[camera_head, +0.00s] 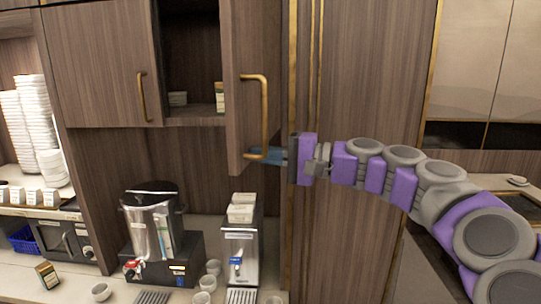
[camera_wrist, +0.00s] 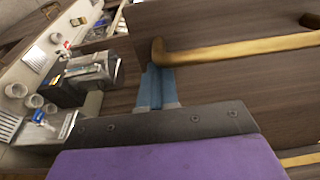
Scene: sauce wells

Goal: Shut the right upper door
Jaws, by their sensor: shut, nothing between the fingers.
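The right upper door (camera_head: 243,45) stands swung out from its wooden cabinet (camera_head: 190,55), and the compartment's dark inside shows to its left. A long gold handle (camera_head: 265,105) runs upright on the door's face; it also crosses the wrist view (camera_wrist: 235,48). My gripper (camera_head: 262,155) comes in from the right with its blue fingers together and empty, close to the handle's lower end and the door's bottom part. In the wrist view the fingers (camera_wrist: 155,85) lie at the handle's bent end. I cannot tell whether they touch the handle or the door.
The left upper door (camera_head: 105,65) is shut beside the opening. Below, a drink urn (camera_head: 152,225), a dispenser (camera_head: 240,245) and several cups (camera_head: 207,282) stand on the counter. A tall wooden panel (camera_head: 365,80) rises behind my arm. Stacked white dishes (camera_head: 33,120) are at far left.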

